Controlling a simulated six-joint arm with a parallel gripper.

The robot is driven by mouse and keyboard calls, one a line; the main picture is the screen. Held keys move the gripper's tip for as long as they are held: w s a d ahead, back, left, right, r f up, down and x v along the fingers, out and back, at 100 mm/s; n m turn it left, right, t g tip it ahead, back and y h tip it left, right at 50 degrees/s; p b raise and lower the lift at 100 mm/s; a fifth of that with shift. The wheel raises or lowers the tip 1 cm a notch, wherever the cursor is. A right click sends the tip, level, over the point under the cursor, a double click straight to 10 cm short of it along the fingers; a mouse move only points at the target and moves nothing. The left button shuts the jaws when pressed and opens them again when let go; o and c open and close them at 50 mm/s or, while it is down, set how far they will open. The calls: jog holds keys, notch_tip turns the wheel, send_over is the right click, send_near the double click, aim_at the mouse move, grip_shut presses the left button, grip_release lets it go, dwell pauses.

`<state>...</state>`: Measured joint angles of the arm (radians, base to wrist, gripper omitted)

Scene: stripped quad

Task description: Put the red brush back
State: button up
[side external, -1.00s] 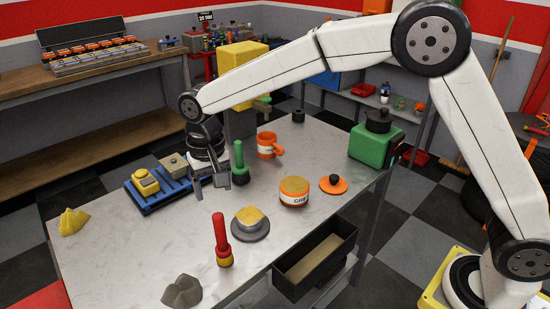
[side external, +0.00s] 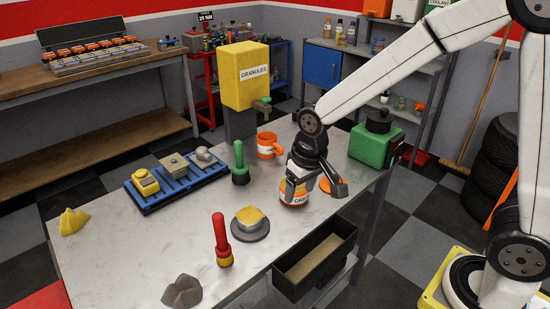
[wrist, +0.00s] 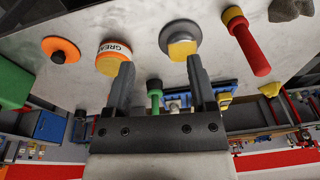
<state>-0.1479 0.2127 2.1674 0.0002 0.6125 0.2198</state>
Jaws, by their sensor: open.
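The red brush (side external: 221,238) stands upright on the grey metal table (side external: 150,240), front of centre, with its red handle up and a yellow-banded head at the bottom. It also shows in the wrist view (wrist: 249,45) at the upper right. My gripper (side external: 318,192) is open and empty, above the table near the orange and white grease tin (side external: 293,198), which it partly hides.
A grey dish with a yellow sponge-like top (side external: 250,222) stands beside the red brush. A blue rack (side external: 165,195), orange mug (side external: 268,145), green can (side external: 370,145), yellow cloth (side external: 72,221) and grey rag (side external: 182,291) surround it. A black bin (side external: 315,262) hangs at the table's front edge.

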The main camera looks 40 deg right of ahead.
jog(key=s+d+f+t, duration=0.1)
jog(key=s+d+f, duration=0.1)
jog(key=s+d, duration=0.3)
jog(key=s, duration=0.4)
jog(key=shift+s+d+f+n, duration=0.2)
jog(key=shift+d+f+n, duration=0.1)
jog(key=shift+f+n, duration=0.1)
